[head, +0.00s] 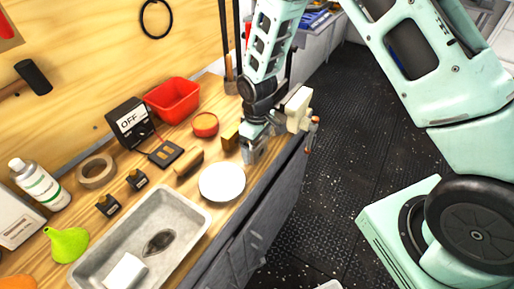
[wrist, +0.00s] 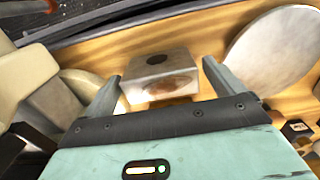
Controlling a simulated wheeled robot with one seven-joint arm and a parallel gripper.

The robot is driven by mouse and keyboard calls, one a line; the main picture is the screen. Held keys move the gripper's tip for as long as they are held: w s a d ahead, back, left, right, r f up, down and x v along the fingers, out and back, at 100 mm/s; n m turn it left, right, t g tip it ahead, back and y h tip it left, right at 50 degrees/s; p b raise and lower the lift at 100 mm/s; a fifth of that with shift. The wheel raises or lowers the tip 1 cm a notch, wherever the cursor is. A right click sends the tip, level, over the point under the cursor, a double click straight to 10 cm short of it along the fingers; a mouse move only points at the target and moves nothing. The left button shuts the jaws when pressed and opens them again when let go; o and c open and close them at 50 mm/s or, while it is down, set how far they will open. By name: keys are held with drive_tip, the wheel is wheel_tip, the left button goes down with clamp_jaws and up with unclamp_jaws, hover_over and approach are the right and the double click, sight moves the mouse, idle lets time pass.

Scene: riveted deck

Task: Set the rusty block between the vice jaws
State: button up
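The rusty block (wrist: 160,70) shows in the wrist view as a pale grey metal block with a dark round spot on top and a brown rust stain on its near face. It sits on the wooden bench between the fingertips of my gripper (wrist: 162,85). The fingers are spread, with a narrow gap visible on each side of it. In the head view my gripper (head: 252,152) points down at the bench edge, and I cannot make the block out there. The cream vice (head: 297,108) stands just right of my gripper; its cream body (wrist: 28,82) fills the left of the wrist view. Its jaw gap is not clear.
A white plate (head: 222,182) lies close to my gripper, and a brass-coloured block (head: 230,137) stands just behind. A wooden cylinder (head: 189,162), a red bowl (head: 205,125), a red bin (head: 172,99) and a grey tray (head: 195,216) crowd the bench. Dark floor lies right.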

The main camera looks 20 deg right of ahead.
drive_tip(key=c, duration=1)
drive_tip(key=shift+c, duration=1.2)
drive_tip(key=shift+r, duration=0.15)
